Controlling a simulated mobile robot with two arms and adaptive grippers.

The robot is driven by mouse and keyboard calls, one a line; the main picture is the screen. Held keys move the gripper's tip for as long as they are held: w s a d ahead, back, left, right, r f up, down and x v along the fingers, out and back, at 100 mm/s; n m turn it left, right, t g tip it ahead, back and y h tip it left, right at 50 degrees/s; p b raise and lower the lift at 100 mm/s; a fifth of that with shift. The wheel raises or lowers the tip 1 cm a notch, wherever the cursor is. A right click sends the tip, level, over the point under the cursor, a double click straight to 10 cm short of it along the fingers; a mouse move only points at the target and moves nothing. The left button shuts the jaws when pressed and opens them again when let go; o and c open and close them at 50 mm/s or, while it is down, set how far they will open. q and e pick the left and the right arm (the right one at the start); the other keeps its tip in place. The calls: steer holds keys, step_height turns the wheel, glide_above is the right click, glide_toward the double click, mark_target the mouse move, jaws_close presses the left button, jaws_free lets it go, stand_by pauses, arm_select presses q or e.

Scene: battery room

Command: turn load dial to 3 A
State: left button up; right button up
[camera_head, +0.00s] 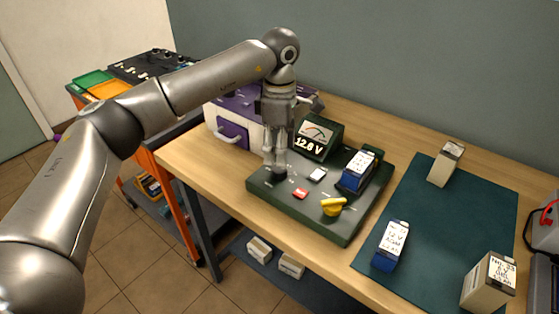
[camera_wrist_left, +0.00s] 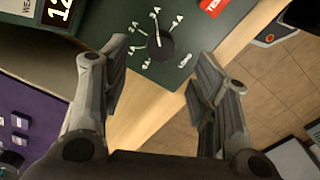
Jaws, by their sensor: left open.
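The load dial is a round black knob (camera_wrist_left: 160,47) with a white pointer line, on the dark green test board (camera_head: 335,232). In the left wrist view the pointer aims at the upper-edge mark, slightly left. My right gripper is not in view.
The board also holds a blue battery (camera_head: 356,172), yellow knob (camera_head: 333,206), red button (camera_head: 300,193) and white switch (camera_head: 318,174). A purple-and-white case (camera_head: 232,132) stands left. Several batteries stand on the green mat (camera_head: 440,225).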

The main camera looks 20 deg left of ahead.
mark_target(280, 169)
arm_select(q)
step_height(280, 169, up, 6)
steer(key=shift+r, duration=0.2)
stand_by(0.4)
